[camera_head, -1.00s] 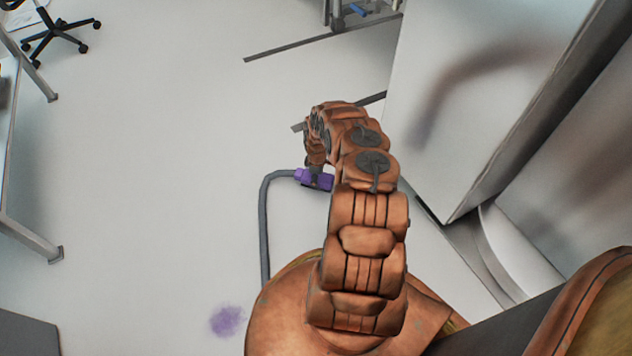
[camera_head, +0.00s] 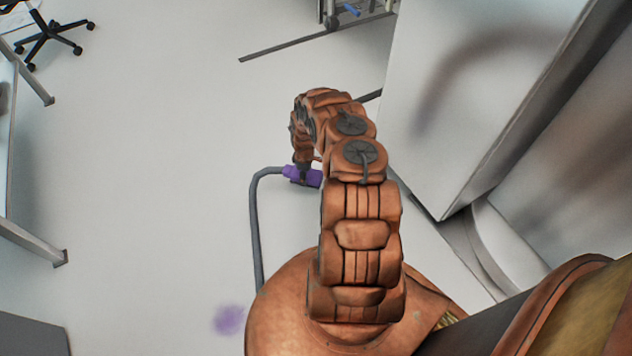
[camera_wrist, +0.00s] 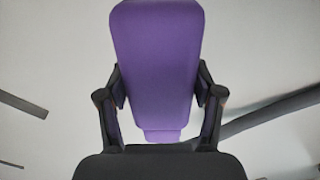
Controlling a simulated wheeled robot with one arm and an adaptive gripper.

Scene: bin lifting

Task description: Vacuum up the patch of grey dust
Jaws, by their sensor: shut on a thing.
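My gripper (camera_wrist: 160,76) is shut on a purple vacuum head (camera_wrist: 157,45), with one dark finger on each side of it. In the head view, the purple head (camera_head: 296,174) shows at the end of my arm, partly hidden by it. A grey hose (camera_head: 253,220) runs from the head's left side down behind my base. A blurry purple patch (camera_head: 229,319) lies on the floor at the lower left, clearly apart from the head and nearer my base. I see no grey dust patch.
A tall white cabinet (camera_head: 470,90) stands close on the right. A table frame (camera_head: 35,245) stands at the left edge and an office chair (camera_head: 45,40) at the top left. The pale floor (camera_head: 150,150) between is open.

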